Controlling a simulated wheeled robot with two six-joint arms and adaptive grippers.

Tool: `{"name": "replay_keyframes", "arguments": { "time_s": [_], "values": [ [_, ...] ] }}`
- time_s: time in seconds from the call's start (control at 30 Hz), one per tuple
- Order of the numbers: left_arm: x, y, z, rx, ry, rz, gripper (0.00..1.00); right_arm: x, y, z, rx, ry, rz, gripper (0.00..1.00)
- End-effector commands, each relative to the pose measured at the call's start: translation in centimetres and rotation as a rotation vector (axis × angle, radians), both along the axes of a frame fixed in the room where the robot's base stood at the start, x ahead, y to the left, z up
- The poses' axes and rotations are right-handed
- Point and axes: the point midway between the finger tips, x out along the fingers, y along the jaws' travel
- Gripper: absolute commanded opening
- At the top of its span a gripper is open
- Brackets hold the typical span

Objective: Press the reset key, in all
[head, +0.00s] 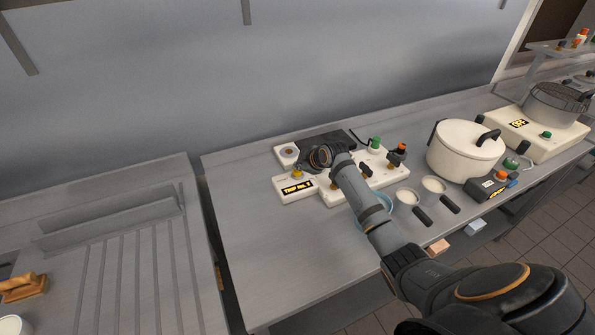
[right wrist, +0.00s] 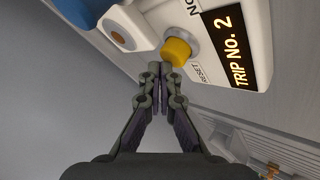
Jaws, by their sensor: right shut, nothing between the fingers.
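The reset key is a yellow round button (right wrist: 177,52) on a white control unit (right wrist: 222,20), beside the printed word RESET. The unit's lit display (right wrist: 224,40) reads TRIP No. 2 in the right wrist view. In the head view the yellow key (head: 297,173) sits above the display (head: 297,188). My right gripper (right wrist: 165,70) is shut and empty, its fingertips right at the key's edge; I cannot tell whether they touch it. In the head view my right wrist partly covers the unit. My left gripper is not in view.
Green (head: 375,143) and orange (head: 402,147) knobs rise behind my arm. The counter's left part is clear.

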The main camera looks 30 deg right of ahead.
Motion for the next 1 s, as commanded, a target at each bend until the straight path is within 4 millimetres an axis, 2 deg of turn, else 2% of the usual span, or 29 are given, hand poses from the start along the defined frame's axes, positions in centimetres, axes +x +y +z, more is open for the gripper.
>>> {"name": "replay_keyframes", "arguments": {
  "time_s": [1.0],
  "values": [
    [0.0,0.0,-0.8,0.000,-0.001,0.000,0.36,0.0,0.0,-1.4,0.000,0.001,0.000,0.00]
  ]
}}
